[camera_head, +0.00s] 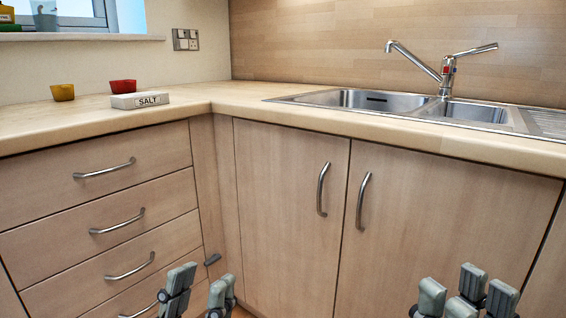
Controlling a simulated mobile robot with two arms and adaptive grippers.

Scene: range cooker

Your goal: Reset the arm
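My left gripper (199,291) is at the bottom of the head view, in front of the drawers and the corner of the cabinets. Its grey fingers point up and stand apart, with nothing between them. My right gripper (466,296) is at the bottom right, in front of the sink cabinet doors. Its fingers also point up and are apart, with no object seen in them. The lower parts of both grippers and both arms are cut off by the frame edge.
A wooden worktop (225,100) runs along both walls, with a steel sink (375,100) and tap (447,75). A yellow cup (62,92), a red cup (123,86) and a SALT box (140,100) stand at left. Drawers (95,172) and doors (285,205) are closed.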

